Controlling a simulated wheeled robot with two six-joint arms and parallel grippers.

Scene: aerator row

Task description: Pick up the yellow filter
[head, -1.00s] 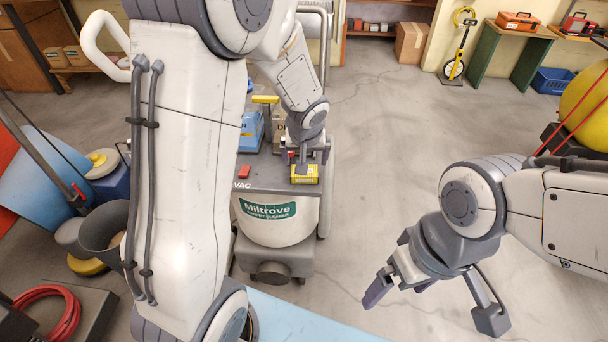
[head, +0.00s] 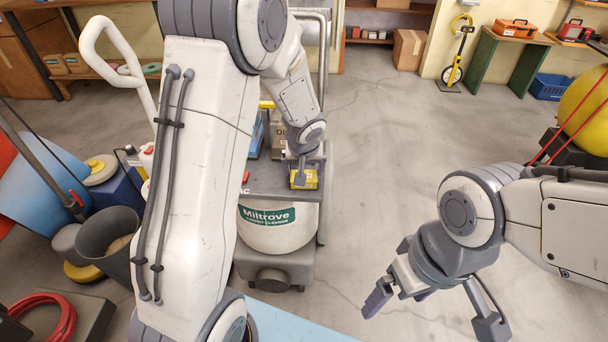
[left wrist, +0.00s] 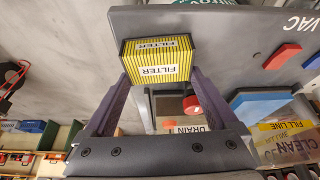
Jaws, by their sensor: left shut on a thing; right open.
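The yellow filter (head: 311,180) is a small black-edged box at the right front of the grey top of the Miltrove machine (head: 280,228). In the left wrist view the filter (left wrist: 160,66) shows yellow-and-black stripes and FILTER labels. My left gripper (left wrist: 158,84) has one finger on each side of it and is shut on it. In the head view my left gripper (head: 301,178) hides part of the filter; I cannot tell whether it is clear of the grey top. My right gripper (head: 420,312) is open and empty at the lower right, well away from the machine.
A metal handle frame (head: 324,80) rises at the machine's right. A grey bucket (head: 108,238) stands at the left. Floor right of the machine is free.

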